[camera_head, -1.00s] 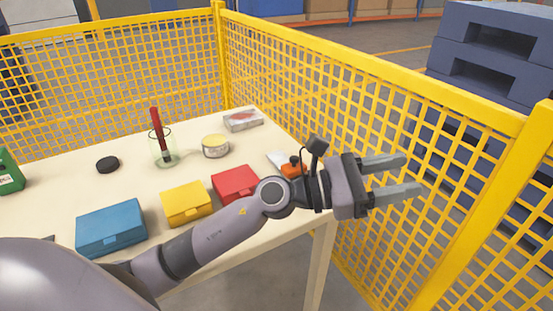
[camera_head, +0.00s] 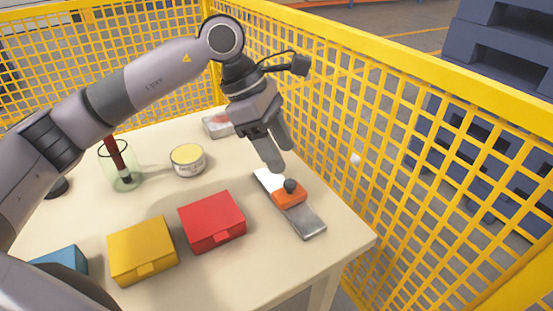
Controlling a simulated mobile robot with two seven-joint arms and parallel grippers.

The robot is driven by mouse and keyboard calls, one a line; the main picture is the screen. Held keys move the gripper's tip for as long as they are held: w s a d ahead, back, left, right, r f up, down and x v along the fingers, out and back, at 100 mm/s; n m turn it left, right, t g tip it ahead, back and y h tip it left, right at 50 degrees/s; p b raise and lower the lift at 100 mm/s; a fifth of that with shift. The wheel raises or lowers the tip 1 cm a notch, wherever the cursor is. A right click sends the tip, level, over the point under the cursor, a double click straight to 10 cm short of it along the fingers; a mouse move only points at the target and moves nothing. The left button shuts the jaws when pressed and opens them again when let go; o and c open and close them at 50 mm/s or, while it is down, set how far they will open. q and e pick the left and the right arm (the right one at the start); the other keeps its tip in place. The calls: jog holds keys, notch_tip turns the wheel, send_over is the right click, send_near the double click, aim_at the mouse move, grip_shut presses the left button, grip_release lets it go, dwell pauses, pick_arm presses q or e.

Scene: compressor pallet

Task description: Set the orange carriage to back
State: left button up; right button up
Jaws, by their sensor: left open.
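The orange carriage (camera_head: 288,198) with a dark round knob (camera_head: 291,186) sits on a grey metal rail (camera_head: 308,224) near the right edge of the table. It is around the middle of the rail, with bare rail on both sides of it. My left gripper (camera_head: 278,160) is open and empty, pointing down above the far end of the rail, just behind the carriage. It appears apart from the knob. My right gripper is not in view.
A red box (camera_head: 212,222), a yellow box (camera_head: 142,252) and a partly hidden blue box (camera_head: 62,261) line the front. A tin (camera_head: 187,160), a glass (camera_head: 121,172) and a clear package (camera_head: 217,126) stand farther back. Yellow mesh fencing (camera_head: 400,170) runs close along the right side.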

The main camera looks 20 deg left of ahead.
aim_at(289, 182)
pick_arm(q)
jog(key=shift+y, duration=0.3)
jog(key=x, duration=0.4)
jog(key=a+x, duration=0.1)
jog(key=x, duration=0.1)
jog(key=shift+d+f, duration=0.1)
jog(key=shift+f, duration=0.25)
jog(key=shift+w, duration=0.1)
grip_shut()
